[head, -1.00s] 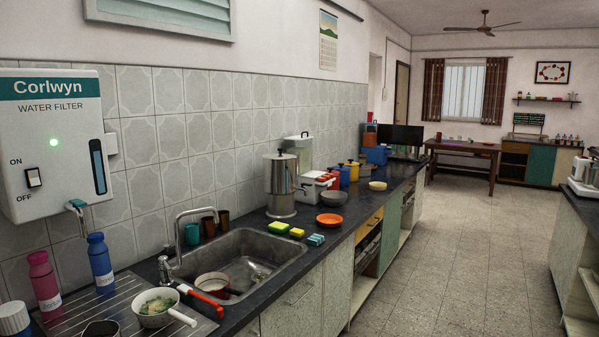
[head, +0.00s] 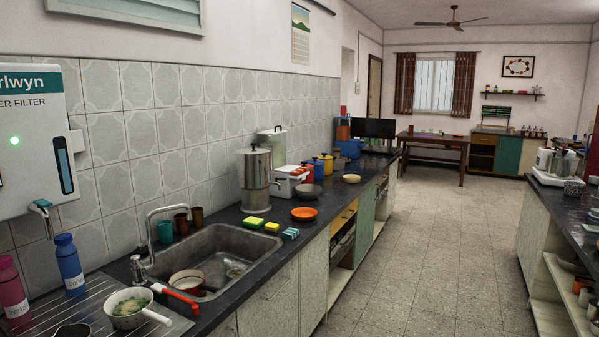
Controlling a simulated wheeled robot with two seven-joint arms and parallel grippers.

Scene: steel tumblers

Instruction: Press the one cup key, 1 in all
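I cannot make out a cup key in the head view. A white appliance (head: 558,168) stands on the right counter at the right edge of the picture, far off and partly crowded by other things; no keys on it can be told. A white water filter (head: 30,140) with a lit green light hangs on the left wall, cut off by the picture edge. Neither of my grippers is in view.
A long dark counter (head: 232,216) with a steel sink (head: 205,258), a steel urn (head: 255,182), bottles and pots runs along the left wall. The right counter (head: 568,207) has open shelves below. The tiled floor (head: 420,240) between them is clear.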

